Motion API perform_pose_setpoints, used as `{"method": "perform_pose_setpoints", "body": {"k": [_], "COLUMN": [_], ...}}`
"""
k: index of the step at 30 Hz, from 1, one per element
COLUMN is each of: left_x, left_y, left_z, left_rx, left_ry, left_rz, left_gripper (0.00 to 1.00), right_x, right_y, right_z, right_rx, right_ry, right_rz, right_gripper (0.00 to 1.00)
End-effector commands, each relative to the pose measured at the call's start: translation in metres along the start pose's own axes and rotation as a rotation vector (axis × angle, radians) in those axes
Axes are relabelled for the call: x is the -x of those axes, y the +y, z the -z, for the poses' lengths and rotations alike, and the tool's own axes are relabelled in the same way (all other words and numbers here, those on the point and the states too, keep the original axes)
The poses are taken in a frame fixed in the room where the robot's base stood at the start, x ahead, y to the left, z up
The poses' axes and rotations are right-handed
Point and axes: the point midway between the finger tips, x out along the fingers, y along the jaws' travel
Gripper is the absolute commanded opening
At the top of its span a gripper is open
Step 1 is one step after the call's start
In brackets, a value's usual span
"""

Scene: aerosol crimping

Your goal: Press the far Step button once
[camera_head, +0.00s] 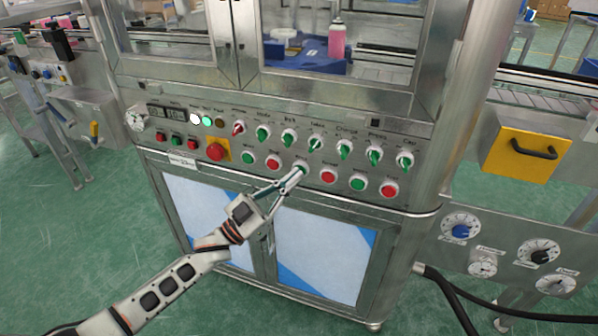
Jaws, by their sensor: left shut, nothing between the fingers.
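A steel control panel (213,176) spans the front of the machine. Its lower row alternates green and red push buttons: a green button (247,158), a red button (273,162), a middle green button (302,166), a red button (327,176), a green button (358,184) and a red button (389,190). Their labels are too small to read, so I cannot tell which is the far Step button. My left gripper (297,173) is shut and empty, its tips at the middle green button and partly covering it. I cannot tell whether they touch. My right gripper is out of view.
Above the buttons is a row of selector knobs, most green, one red (238,128). A red emergency stop (215,152) on a yellow plate sits at the left. A yellow drawer front (521,157) with a black handle and a dial panel (505,250) are at the right.

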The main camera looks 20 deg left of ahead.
Motion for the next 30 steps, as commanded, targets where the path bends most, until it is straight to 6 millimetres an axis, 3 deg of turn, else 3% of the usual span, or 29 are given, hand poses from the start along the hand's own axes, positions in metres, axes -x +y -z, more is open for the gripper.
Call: {"method": "perform_pose_setpoints", "body": {"k": [25, 30], "left_x": [0.012, 0.015], "left_y": [0.008, 0.011], "left_z": [0.008, 0.013], "left_rx": [0.000, -0.002], "left_ry": [-0.001, 0.001], "left_rz": [0.000, 0.000], "left_gripper": [0.00, 0.00], "right_x": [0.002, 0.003], "right_y": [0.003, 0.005], "right_z": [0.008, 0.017], "right_rx": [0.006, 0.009], "right_ry": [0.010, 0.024], "right_rz": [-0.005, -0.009], "right_gripper": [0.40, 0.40]}}
